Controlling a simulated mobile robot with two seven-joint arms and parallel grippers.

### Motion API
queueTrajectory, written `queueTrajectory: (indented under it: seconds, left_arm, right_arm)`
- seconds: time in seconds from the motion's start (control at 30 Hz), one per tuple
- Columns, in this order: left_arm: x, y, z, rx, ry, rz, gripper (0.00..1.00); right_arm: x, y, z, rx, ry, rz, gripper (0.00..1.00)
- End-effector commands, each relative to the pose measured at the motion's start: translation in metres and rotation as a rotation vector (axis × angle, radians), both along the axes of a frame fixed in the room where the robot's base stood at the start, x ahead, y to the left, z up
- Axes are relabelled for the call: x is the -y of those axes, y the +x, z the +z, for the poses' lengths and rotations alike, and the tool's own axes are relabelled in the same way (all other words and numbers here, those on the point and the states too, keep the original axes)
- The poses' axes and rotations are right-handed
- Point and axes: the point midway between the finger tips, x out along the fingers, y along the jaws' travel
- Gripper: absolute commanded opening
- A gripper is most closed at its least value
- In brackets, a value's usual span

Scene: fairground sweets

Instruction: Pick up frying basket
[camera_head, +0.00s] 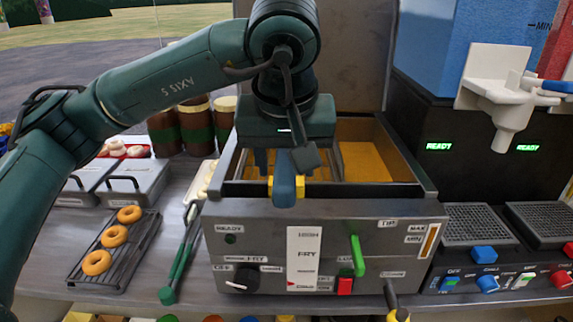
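The grey fryer (320,222) stands in the middle of the counter with golden oil (366,162) in its open vat. A blue handle with a yellow collar, seemingly the frying basket's handle (285,192), sticks out over the fryer's front rim. Most of the basket is hidden behind my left gripper (283,165), which points down over the vat right at the handle. Its fingers overlap the handle in the picture, and I cannot tell whether they are closed on it. My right gripper is not in view.
A rack (113,250) with ring doughnuts and green-handled tongs (180,255) lie left of the fryer. Lidded grey containers (135,183) and brown jars (192,125) stand behind. A drinks machine with drip grates (478,224) is at right. The fryer's raised back panel (350,50) stands behind the vat.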

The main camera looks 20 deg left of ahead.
Motion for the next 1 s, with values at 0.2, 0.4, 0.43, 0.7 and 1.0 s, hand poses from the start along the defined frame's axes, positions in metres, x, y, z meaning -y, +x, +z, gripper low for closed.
queueTrajectory:
  seconds: [0.2,0.4,0.43,0.7,1.0]
  left_arm:
    - [-0.001,0.0034,-0.0094,0.001,0.0,-0.001,0.49]
    - [-0.001,0.0033,-0.0091,0.001,0.001,-0.001,0.43]
    - [-0.001,0.0033,-0.0091,0.001,0.001,-0.001,0.4]
    - [-0.0011,0.0033,-0.0089,0.001,0.001,-0.001,0.18]
    - [-0.0011,0.0033,-0.0087,0.001,0.001,-0.001,0.0]
  right_arm:
    - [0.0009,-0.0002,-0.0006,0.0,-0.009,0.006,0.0]
    - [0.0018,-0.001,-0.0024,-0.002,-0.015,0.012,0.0]
    - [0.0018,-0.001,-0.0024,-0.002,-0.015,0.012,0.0]
    - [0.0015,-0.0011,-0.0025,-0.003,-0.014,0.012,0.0]
    - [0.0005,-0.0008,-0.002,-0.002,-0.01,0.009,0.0]
